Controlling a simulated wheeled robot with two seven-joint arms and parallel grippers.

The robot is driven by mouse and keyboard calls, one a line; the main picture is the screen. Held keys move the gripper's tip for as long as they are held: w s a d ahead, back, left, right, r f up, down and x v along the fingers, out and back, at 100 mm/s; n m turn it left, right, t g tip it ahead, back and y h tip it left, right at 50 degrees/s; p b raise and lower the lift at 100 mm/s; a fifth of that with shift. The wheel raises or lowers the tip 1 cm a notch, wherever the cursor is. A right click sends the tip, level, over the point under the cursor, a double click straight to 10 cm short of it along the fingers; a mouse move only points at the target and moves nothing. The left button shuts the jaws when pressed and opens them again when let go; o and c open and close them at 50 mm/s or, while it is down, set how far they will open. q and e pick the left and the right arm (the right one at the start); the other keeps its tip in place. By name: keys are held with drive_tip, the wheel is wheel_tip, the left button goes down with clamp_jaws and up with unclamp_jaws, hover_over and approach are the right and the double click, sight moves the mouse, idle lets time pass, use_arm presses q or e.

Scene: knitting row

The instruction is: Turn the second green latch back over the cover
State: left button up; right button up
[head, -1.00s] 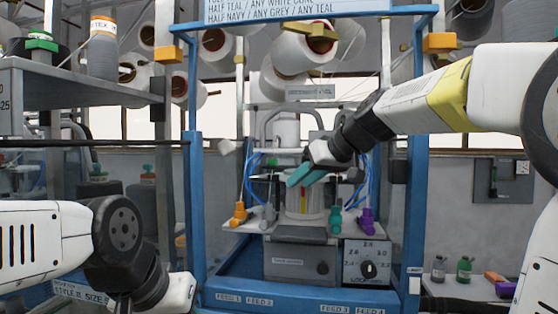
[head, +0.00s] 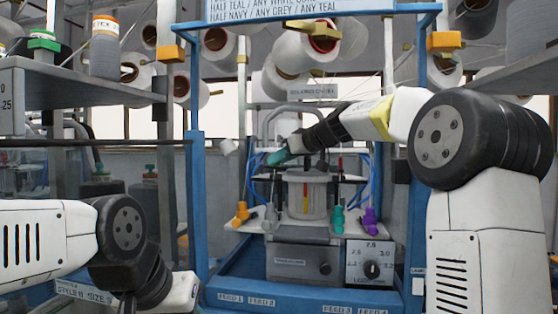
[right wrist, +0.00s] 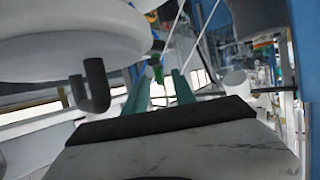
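My right gripper (head: 277,158) has teal fingers and is above the left part of the knitting machine's clear cylindrical cover (head: 307,196). In the right wrist view its two fingers (right wrist: 160,84) stand apart with nothing held between them. A small green part (right wrist: 158,74) shows beyond the fingertips; I cannot tell whether it is a latch. In the head view no green latch is clearly visible, and the gripper hides part of the area above the cover. My left gripper (head: 181,291) is low at the left; only its white body shows, its fingers hidden.
A blue frame (head: 194,205) surrounds the machine. Orange (head: 241,214), grey (head: 270,219), teal (head: 338,219) and purple (head: 369,221) feeders stand around the cover. Blue tubes (head: 257,182) flank it. Yarn cones (head: 300,55) hang above, and a grey shelf (head: 85,92) is at left.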

drive_tip(key=shift+w+a+f, duration=0.1)
drive_tip(key=shift+w+a, duration=0.05)
drive_tip(key=shift+w, duration=0.05)
drive_tip(key=shift+c, duration=0.4)
clamp_jaws()
drive_tip(key=shift+w+n+g, duration=0.1)
drive_tip(key=shift+n+g, duration=0.2)
drive_tip(key=shift+g, duration=0.1)
drive_tip(key=shift+n+y, duration=0.4)
drive_tip(key=shift+y, duration=0.1)
drive_tip(key=shift+o, duration=0.4)
unclamp_jaws()
